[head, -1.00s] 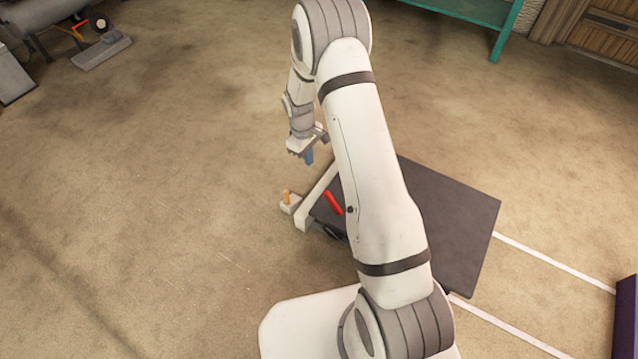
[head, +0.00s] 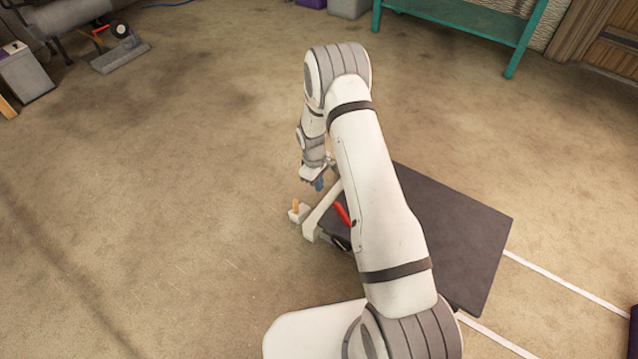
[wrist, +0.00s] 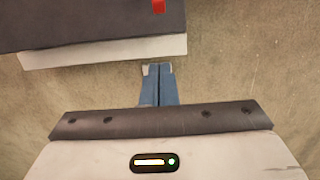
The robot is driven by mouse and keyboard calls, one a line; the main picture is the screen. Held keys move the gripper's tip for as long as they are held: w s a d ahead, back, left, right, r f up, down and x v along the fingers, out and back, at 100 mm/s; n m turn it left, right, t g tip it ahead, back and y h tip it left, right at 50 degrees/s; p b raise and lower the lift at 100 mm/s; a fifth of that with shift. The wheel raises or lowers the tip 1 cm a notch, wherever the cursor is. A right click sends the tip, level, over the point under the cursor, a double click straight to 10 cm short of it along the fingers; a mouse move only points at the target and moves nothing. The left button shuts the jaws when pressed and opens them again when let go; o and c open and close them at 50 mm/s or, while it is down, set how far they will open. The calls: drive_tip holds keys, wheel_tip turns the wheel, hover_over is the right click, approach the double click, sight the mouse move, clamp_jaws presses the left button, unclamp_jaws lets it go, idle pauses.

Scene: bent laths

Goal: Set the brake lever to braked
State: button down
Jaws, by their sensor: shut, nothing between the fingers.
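The red brake lever (head: 342,214) tilts over the dark platform of a low cart (head: 455,225), just inside its cream side bar (head: 322,212). Part of the lever is hidden behind my arm. In the wrist view only the red tip (wrist: 158,6) shows at the top edge. My gripper (head: 320,186) has blue fingers, closed together and empty. It hangs beside the cream bar's far end, apart from the lever. In the wrist view the fingertips (wrist: 158,70) sit just outside the bar's edge (wrist: 105,50), over bare floor.
A small orange peg (head: 295,204) stands on a cream block at the cart's near left corner. White lines (head: 565,283) run on the floor at right. A teal bench (head: 470,17) stands at the back. The floor left of the cart is clear.

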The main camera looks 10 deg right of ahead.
sight(342, 214)
wheel_tip(342, 214, down, 6)
drive_tip(key=b, duration=0.2)
drive_tip(key=s+d+r, duration=0.1)
drive_tip(key=s+d+b, duration=0.1)
drive_tip(key=s+d, duration=0.1)
drive_tip(key=shift+r, duration=0.4)
